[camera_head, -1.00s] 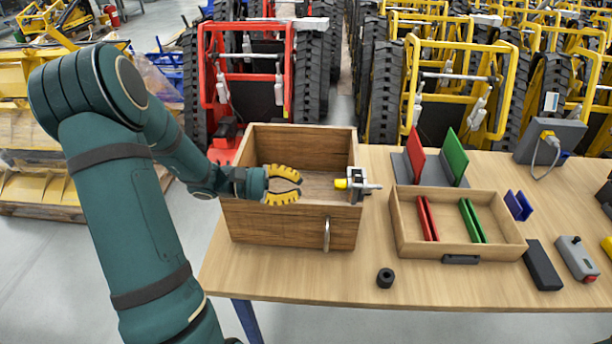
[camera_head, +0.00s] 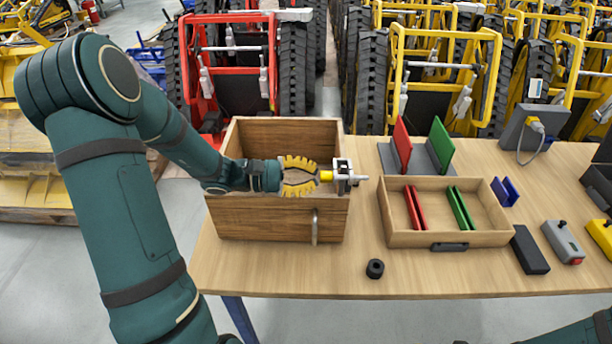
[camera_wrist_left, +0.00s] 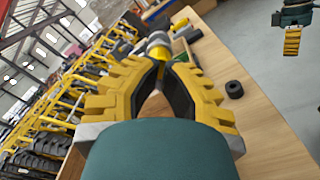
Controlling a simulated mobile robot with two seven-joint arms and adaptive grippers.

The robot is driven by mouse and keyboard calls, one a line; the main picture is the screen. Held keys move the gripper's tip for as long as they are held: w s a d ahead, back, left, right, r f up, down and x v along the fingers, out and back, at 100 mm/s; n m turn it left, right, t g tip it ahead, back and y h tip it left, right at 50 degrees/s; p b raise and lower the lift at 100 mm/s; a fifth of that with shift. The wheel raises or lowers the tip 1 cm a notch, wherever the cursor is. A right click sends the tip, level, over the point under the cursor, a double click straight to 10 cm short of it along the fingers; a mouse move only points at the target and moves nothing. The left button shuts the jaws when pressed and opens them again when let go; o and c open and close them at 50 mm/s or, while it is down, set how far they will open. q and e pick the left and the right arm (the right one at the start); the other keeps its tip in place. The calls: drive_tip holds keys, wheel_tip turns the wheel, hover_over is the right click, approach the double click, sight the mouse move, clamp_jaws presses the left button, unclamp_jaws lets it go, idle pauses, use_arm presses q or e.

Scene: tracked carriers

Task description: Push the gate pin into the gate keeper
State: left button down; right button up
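The gate pin (camera_head: 326,176) has a yellow knob on the left and a thin metal rod sticking out to the right. It lies level through the pale-and-dark gate keeper (camera_head: 343,175) at the right wall of the wooden box. My left gripper (camera_head: 316,177) is over the box with its yellow fingers drawn together, tips against or very near the knob's left end. In the left wrist view the knob (camera_wrist_left: 158,42) is straight beyond the fingertips, which hide its near end. My right gripper (camera_wrist_left: 292,42) hangs at the top right there; its finger gap is unclear.
The wooden box (camera_head: 265,219) has a handle on its front. To its right are a black ring (camera_head: 375,269), a tray (camera_head: 420,239) with red and green plates, and upright red and green panels.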

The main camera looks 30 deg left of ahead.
use_arm(q)
drive_tip(key=shift+w+d, duration=0.25)
drive_tip(key=shift+d, duration=0.2)
use_arm(e)
drive_tip(key=shift+a, duration=0.1)
idle(0.6)
use_arm(q)
drive_tip(key=shift+a, duration=0.1)
drive_tip(key=v, duration=1.4)
drive_tip(key=shift+a, duration=0.25)
use_arm(e)
drive_tip(key=shift+r, duration=0.1)
drive_tip(key=shift+r, duration=0.1)
use_arm(q)
drive_tip(key=p+x, duration=1.1)
drive_tip(key=x, duration=0.2)
drive_tip(key=shift+d, duration=0.3)
use_arm(e)
wheel_tip(320, 180, up, 11)
drive_tip(key=w, duration=0.1)
drive_tip(key=shift+w+d+r+t, duration=0.15)
drive_tip(key=shift+w+d+t, duration=0.15)
drive_tip(key=shift+w, duration=0.05)
use_arm(q)
drive_tip(key=shift+w+d, duration=0.25)
drive_tip(key=shift+d, duration=0.2)
use_arm(e)
drive_tip(key=shift+a, duration=0.1)
